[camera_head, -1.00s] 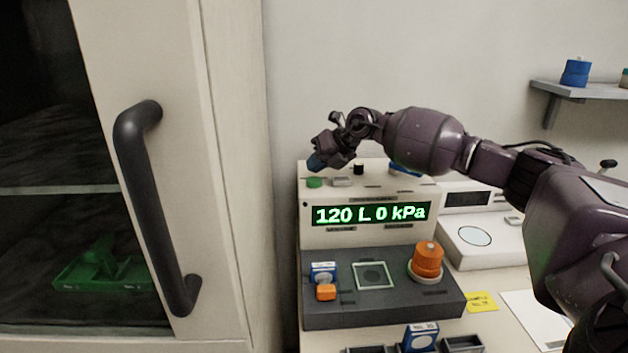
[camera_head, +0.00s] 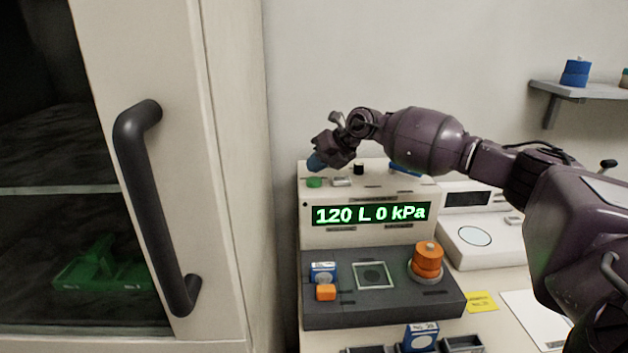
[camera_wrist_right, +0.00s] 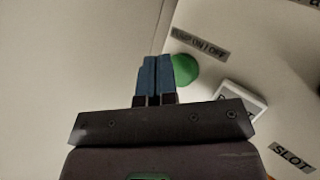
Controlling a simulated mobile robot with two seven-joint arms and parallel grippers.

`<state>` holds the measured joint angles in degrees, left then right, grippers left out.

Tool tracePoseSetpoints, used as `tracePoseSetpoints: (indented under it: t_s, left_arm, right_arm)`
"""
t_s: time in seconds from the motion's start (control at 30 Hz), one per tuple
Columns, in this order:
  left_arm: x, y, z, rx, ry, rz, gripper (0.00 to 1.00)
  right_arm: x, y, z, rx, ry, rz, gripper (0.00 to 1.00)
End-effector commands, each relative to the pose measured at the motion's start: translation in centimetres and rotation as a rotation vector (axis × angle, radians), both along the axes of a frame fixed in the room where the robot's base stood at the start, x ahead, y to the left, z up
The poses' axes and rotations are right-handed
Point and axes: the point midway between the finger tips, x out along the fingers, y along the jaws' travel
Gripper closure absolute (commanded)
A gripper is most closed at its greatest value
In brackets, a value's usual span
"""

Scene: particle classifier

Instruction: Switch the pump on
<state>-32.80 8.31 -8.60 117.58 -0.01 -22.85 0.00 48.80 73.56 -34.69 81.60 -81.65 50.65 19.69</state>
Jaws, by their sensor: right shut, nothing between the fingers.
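The pump machine (camera_head: 318,239) is a cream unit with a green-lit display (camera_head: 369,214) reading "120 L 0 kPa". A round green button (camera_head: 314,182) sits on its top at the left; in the right wrist view the green button (camera_wrist_right: 185,68) lies beside a label (camera_wrist_right: 200,43) that appears to read "PUMP ON / OFF". My right gripper (camera_head: 315,163) is shut and empty, its blue fingertips just above the green button. In the wrist view its fingers (camera_wrist_right: 156,60) partly overlap the button's left side; I cannot tell whether they touch it. My left gripper is out of view.
A white square button (camera_head: 342,182) and a black knob (camera_head: 358,168) stand right of the green button. An orange stack (camera_head: 427,260) and a blue-white box (camera_head: 323,272) are on the dark lower deck. A cabinet with a dark handle (camera_head: 150,210) stands at left.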

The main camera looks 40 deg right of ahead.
Motion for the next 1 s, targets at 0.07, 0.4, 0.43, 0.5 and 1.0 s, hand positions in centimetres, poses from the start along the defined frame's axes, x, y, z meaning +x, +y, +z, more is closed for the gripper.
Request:
tracePoseSetpoints:
  t_s: [0.07, 0.4, 0.43, 0.5, 1.0]
  left_arm:
    - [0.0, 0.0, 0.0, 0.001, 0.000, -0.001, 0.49]
    - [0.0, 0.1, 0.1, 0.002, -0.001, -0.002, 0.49]
    - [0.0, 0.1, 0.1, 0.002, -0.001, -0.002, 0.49]
    - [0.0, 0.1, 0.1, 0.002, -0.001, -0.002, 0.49]
    - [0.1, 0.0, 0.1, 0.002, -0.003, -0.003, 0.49]
  right_arm:
    - [0.0, 0.0, -0.1, 0.000, 0.000, 0.000, 1.00]
    - [0.0, 0.0, -0.9, 0.000, 0.000, 0.000, 1.00]
    - [0.0, 0.0, -0.9, 0.000, 0.000, 0.000, 1.00]
    - [0.0, 0.0, -0.9, 0.000, 0.000, 0.000, 1.00]
    - [0.0, 0.0, -1.1, 0.000, 0.000, 0.000, 1.00]
